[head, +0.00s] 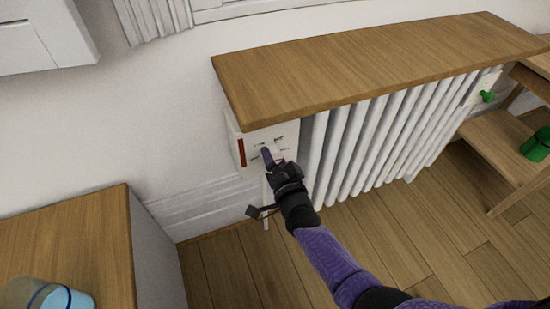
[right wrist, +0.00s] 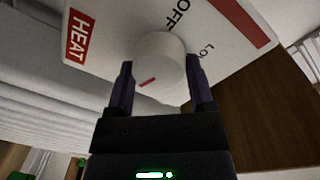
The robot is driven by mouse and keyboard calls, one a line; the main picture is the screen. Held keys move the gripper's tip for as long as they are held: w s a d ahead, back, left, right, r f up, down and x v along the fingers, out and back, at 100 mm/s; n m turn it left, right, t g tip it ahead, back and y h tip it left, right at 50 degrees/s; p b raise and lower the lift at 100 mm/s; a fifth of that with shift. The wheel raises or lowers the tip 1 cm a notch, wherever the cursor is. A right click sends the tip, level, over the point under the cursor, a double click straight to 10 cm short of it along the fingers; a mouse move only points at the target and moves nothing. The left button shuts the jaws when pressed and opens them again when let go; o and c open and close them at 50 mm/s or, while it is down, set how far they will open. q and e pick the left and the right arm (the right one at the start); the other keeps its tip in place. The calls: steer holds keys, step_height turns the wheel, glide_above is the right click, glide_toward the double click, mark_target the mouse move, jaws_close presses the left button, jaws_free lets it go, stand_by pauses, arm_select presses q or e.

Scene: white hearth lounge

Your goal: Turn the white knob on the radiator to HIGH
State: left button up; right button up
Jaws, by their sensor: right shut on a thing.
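The radiator (head: 370,145) stands against the wall under a wooden shelf. A white control panel (head: 240,150) sits at its left end. In the right wrist view the panel carries a red HEAT label (right wrist: 79,36), the word OFF, a partly cut-off "LO" and a red stripe. The round white knob (right wrist: 160,58) has a red pointer mark, seen at its lower left edge. My right gripper (head: 268,157) is at the panel, its two fingers on either side of the knob, shut on it. The HIGH marking cannot be read. My left gripper is not in view.
The wooden shelf (head: 370,62) overhangs the panel. A wooden cabinet top (head: 75,235) with a blue-banded glass (head: 45,296) is at lower left. A green knob (head: 487,97) sits at the radiator's right end, near a wooden stand with a green object (head: 537,146).

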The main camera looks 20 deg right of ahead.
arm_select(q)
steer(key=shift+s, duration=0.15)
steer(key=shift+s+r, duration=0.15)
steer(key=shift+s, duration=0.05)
arm_select(e)
steer(key=o, duration=1.2)
arm_select(q)
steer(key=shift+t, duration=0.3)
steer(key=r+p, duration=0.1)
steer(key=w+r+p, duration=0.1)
steer(key=p, duration=0.1)
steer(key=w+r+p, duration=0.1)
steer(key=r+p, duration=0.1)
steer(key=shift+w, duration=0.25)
arm_select(e)
steer(key=shift+o, duration=0.2)
steer(key=s, duration=1)
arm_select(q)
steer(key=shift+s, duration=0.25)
arm_select(e)
steer(key=shift+r, duration=0.1)
